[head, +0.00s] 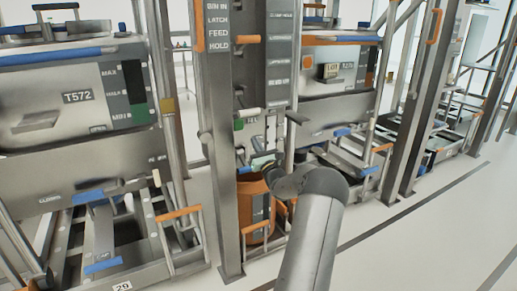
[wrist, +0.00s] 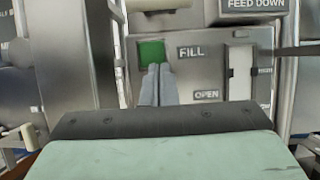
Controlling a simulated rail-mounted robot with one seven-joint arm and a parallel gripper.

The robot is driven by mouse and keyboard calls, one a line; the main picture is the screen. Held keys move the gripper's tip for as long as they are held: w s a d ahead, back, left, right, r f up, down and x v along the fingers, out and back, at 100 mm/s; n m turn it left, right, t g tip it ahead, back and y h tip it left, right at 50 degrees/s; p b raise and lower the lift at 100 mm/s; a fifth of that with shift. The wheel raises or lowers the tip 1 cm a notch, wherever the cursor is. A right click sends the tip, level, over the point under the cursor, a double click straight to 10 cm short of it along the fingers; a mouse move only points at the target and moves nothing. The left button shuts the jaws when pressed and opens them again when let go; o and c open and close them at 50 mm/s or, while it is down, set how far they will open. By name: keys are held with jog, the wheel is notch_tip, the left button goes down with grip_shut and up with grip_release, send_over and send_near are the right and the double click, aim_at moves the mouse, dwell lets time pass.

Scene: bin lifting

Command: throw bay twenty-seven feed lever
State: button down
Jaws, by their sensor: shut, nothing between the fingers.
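My gripper (wrist: 158,72) is shut and empty, with its two grey fingers together in front of a metal panel (wrist: 205,115) in the wrist view. The fingertips overlap the lower part of a green square left of the word FILL; I cannot tell whether they touch it. A "FEED DOWN" plate (wrist: 257,5) is above. A pale rounded handle end (wrist: 155,5) is cut off at the top edge. In the head view, a lever with a pale grip (head: 247,113) sticks out from the centre column, above my wrist. I cannot read a bay twenty-seven label or confirm which lever is its feed lever.
A column sign (head: 218,30) reads BIN IN, LATCH, FEED, HOLD. Metal bin T572 (head: 78,97) stands left, and another bin (head: 338,68) stands right. An orange bucket (head: 256,205) is below my wrist. A dark-ended lever (head: 298,117) juts out nearby. The floor at right is clear.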

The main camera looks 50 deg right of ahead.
jog(key=w+d+r+b, duration=0.2)
jog(key=w+r, duration=0.2)
jog(key=r, duration=0.2)
jog(key=shift+r, duration=0.25)
jog(key=shift+r, duration=0.1)
